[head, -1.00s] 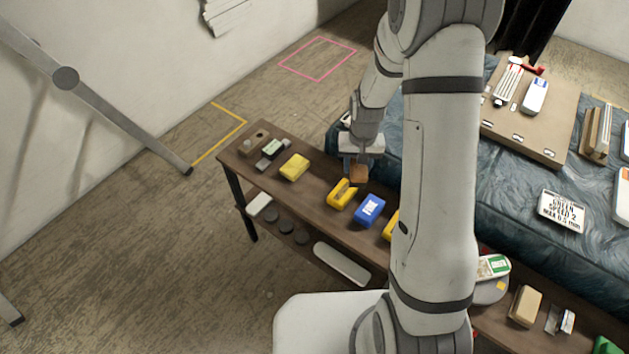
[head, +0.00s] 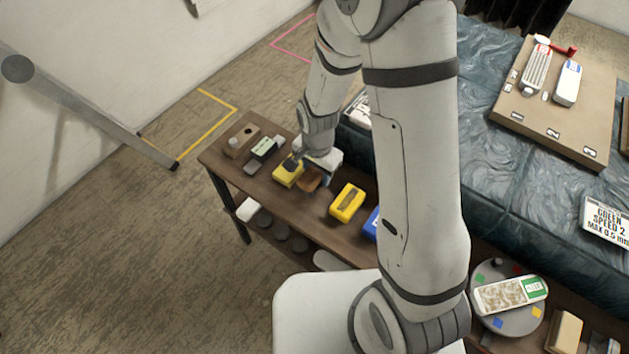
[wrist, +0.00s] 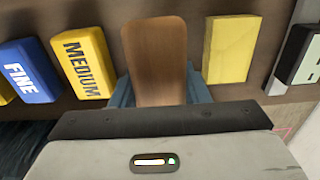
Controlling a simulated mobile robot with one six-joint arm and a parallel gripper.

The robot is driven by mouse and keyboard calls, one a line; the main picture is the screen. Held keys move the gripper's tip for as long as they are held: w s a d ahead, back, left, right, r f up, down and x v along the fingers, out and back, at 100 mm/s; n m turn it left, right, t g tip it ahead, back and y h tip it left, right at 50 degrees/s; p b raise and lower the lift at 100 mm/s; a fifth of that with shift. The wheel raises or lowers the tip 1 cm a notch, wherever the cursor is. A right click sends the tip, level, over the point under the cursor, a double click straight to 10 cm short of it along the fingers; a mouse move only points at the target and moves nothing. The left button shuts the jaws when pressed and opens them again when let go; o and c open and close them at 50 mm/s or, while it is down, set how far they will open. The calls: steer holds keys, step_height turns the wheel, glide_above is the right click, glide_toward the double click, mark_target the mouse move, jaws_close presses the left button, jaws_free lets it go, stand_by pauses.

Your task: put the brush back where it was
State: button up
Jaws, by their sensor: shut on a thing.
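The brush (head: 309,180), with a brown wooden back, is in my gripper (head: 320,172) over the dark wooden bench (head: 270,199). In the wrist view the brush (wrist: 158,58) stands out between the blue fingers of my gripper (wrist: 160,92), which is shut on it. A plain yellow block (head: 287,174) is just left of the brush, and the yellow MEDIUM block (head: 347,203) is to its right. Both also show in the wrist view, the plain one (wrist: 230,48) right and MEDIUM (wrist: 83,63) left. The bristles are hidden; I cannot tell whether the brush touches the bench.
The blue FINE block (wrist: 28,70) lies beyond MEDIUM. A wooden block with holes (head: 241,140) and a green-topped item (head: 264,148) stand at the bench's left end. Dark discs (head: 281,232) lie on the lower shelf. A blue-covered table (head: 440,140) stands behind.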

steer(key=shift+s+a+f, duration=0.1)
steer(key=shift+f, duration=1.85)
steer(key=shift+f+b, duration=0.15)
steer(key=shift+b, duration=0.15)
steer(key=o, duration=0.9)
steer(key=shift+o, duration=0.2)
